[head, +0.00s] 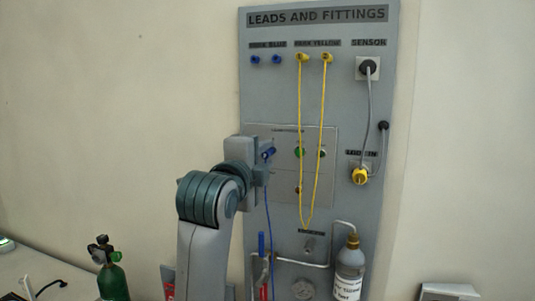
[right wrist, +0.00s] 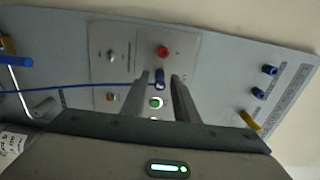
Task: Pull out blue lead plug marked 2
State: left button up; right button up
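A blue plug (head: 268,153) sits at the socket panel on the grey board, with a blue lead (head: 268,205) hanging down from it. I cannot read a number on it. My right gripper (head: 264,165) is at this plug, partly hiding the panel's left side. In the right wrist view the same plug (right wrist: 160,77) stands between the tips of my right gripper (right wrist: 160,80). The fingers are apart, with a gap visible on each side of the plug. The blue lead runs left there. My left gripper is not in view.
Two yellow plugs (head: 303,57) with a looped yellow lead hang right of my gripper. Two blue parking sockets (head: 255,59) are at the board's upper left. A bottle (head: 349,268) and a green cylinder (head: 113,281) stand lower down. The wall at left is clear.

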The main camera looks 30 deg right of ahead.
aim_at(263, 156)
dwell(0.5)
grip_shut()
jog(key=shift+s+a, duration=0.15)
jog(key=shift+p+v, duration=0.35)
jog(key=shift+v, duration=2.1)
jog(key=shift+f, duration=0.1)
jog(key=shift+x, duration=1.65)
jog(key=shift+s+a, duration=0.1)
jog(key=shift+a, duration=0.05)
